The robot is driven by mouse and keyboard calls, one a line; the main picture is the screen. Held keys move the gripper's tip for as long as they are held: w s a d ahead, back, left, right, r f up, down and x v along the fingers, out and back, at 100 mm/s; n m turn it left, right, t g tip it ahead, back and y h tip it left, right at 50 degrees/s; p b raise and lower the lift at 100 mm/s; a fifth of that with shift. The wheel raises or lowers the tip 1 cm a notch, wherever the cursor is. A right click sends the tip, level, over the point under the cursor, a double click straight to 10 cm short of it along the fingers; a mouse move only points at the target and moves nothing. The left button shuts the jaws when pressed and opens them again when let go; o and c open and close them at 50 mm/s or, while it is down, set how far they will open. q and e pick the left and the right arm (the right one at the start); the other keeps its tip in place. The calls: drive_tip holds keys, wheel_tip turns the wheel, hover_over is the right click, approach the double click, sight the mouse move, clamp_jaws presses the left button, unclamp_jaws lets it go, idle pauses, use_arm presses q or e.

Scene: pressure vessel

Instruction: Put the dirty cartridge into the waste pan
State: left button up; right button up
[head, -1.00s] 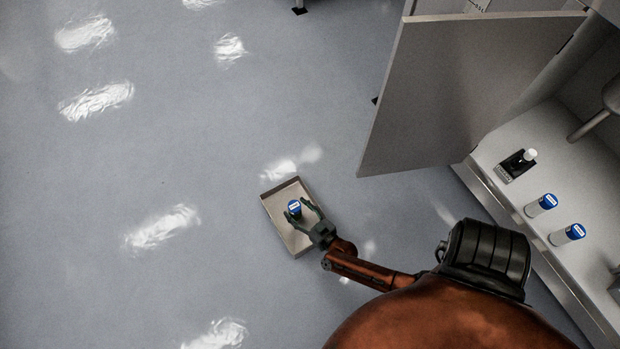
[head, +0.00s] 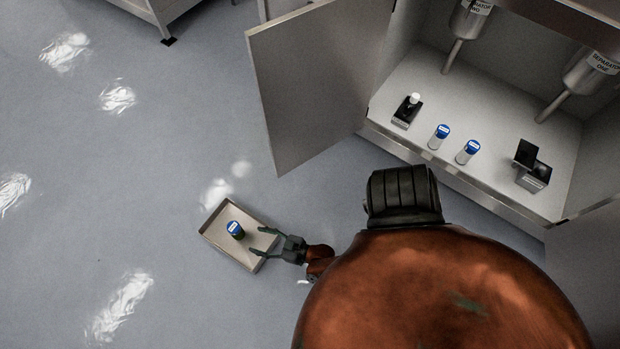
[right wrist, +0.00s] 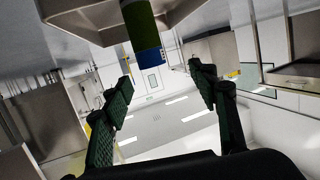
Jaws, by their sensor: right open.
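The waste pan (head: 214,238) is a shallow tan tray on the floor in the head view. The dirty cartridge (head: 235,229), with a blue cap and dark green body, stands inside it, near the middle. The right wrist view shows the cartridge (right wrist: 143,38) upside down at the top, with part of the pan (right wrist: 72,18) beside it. My right gripper (head: 258,241) is open and empty, its fingertips at the pan's right side, apart from the cartridge. Its two spread fingers (right wrist: 160,78) show in the right wrist view. My left gripper is not in view.
An open cabinet holds two white, blue-capped cartridges (head: 439,137) (head: 468,152), a black stand with a white-topped item (head: 407,110) and a dark-lidded box (head: 532,167). Its open door (head: 318,85) stands above the pan in the picture. The floor left of the pan is clear.

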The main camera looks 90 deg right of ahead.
drive_tip(key=s+a+r+n+g+y, duration=0.1)
drive_tip(key=s+a+r+g+y, duration=0.1)
drive_tip(key=s, duration=0.5)
drive_tip(key=s+a+r+n+g+y, duration=0.1)
drive_tip(key=s+a+r+g+y, duration=0.1)
drive_tip(key=s+a, duration=0.4)
drive_tip(key=s+a+r+n+g+y, duration=0.1)
drive_tip(key=s+a+r+g, duration=0.3)
drive_tip(key=s, duration=0.5)
drive_tip(key=shift+s+a+r+y, duration=0.2)
drive_tip(key=shift+a+r+y, duration=0.35)
drive_tip(key=shift+y, duration=0.25)
drive_tip(key=shift+c, duration=0.6)
